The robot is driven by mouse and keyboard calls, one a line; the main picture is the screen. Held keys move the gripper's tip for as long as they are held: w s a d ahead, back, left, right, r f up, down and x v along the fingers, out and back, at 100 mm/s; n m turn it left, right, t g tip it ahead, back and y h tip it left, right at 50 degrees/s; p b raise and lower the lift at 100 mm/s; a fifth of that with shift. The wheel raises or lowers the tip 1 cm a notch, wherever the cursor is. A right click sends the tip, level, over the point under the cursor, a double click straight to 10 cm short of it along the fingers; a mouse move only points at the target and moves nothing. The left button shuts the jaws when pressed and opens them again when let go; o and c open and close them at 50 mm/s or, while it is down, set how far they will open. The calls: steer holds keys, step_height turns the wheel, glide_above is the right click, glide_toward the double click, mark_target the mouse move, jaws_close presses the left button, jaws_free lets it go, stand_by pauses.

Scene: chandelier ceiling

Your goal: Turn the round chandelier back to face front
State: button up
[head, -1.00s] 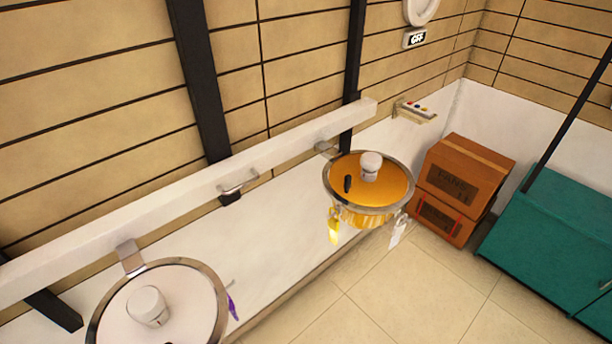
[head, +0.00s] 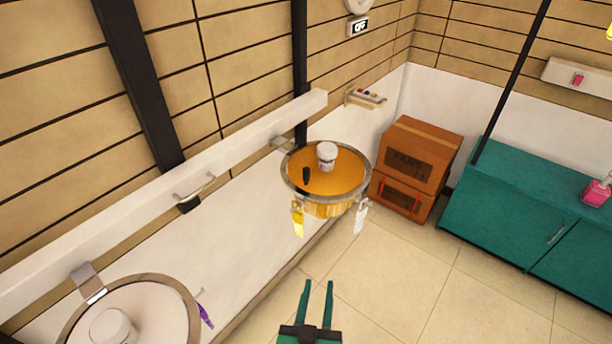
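A round chandelier with an amber top, a metal rim and a white knob (head: 322,178) hangs from a bracket on the white wall rail. A black peg stands on its top, and a yellow tag and a white tag hang below its rim. A second round fixture with a white top (head: 140,318) hangs from the rail at the lower left, partly cut off by the frame. A purple piece hangs beside it. My gripper (head: 318,286) is at the bottom centre, below the amber chandelier in the picture and apart from it. Its two green fingers are spread with nothing between them.
The white rail (head: 170,178) runs along the tiled wall, with an empty bracket between the fixtures. Stacked brown boxes (head: 415,165) stand behind the amber chandelier. A teal cabinet (head: 500,215) with a pink bottle (head: 597,192) is at the right. The tiled floor between is clear.

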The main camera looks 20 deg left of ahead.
steer(key=w+a+r, duration=0.5)
steer(key=w+r, duration=0.1)
steer(key=r, duration=0.1)
steer(key=m+t+h, duration=0.2)
steer(key=m, duration=0.1)
glide_toward(305, 175)
steer(key=w, duration=0.9)
steer(key=shift+w+r, duration=0.1)
steer(key=shift+r, duration=0.15)
steer(key=shift+w+a, duration=0.15)
steer(key=shift+w, duration=0.6)
jaws_close()
